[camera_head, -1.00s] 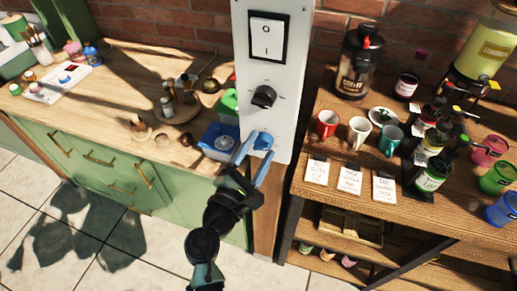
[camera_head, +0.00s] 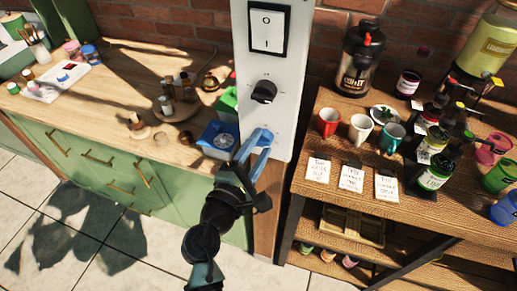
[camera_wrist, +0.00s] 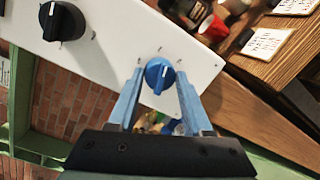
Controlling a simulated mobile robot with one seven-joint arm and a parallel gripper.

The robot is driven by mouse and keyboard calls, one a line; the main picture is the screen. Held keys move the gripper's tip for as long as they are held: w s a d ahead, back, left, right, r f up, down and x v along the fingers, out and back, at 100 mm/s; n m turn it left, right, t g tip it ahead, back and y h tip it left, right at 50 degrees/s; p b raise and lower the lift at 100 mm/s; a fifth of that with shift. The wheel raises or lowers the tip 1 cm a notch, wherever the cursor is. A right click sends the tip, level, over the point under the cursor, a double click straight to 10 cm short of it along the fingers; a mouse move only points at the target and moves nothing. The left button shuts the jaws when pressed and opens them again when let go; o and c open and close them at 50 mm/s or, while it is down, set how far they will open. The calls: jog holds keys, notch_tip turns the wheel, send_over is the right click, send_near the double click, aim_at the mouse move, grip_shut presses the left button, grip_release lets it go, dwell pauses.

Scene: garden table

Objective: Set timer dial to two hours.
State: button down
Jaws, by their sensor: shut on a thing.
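A white upright panel (camera_head: 285,120) carries a switch and two dials. The lower dial is a blue knob (camera_wrist: 159,76) with a light pointer line and small tick marks around its top. The upper dial is a black knob (camera_head: 264,91), also in the wrist view at the upper left (camera_wrist: 62,20). My gripper (camera_wrist: 160,82) has its blue fingers on either side of the blue knob, shut on it. In the head view my gripper (camera_head: 258,142) reaches the panel's lower part and largely covers the blue knob. I cannot read any scale labels.
A black and white rocker switch (camera_head: 268,31) sits above the dials. Left is a wooden counter (camera_head: 120,75) with bottles and a blue box (camera_head: 218,139). Right is a wooden table (camera_head: 300,150) with mugs, cards and a black flask (camera_head: 360,60).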

jog(key=m+b, duration=0.3)
jog(key=m, duration=0.2)
jog(key=shift+d+f, duration=0.1)
jog(key=shift+f, duration=0.05)
jog(key=shift+m+y+b, duration=0.6)
jog(key=shift+m+b, duration=0.05)
jog(key=shift+m, duration=0.75)
jog(key=shift+c, duration=1.6)
grip_release()
jog(key=shift+s, duration=0.15)
jog(key=b+v, duration=0.2)
jog(key=v, duration=1.1)
jog(key=shift+r, duration=0.35)
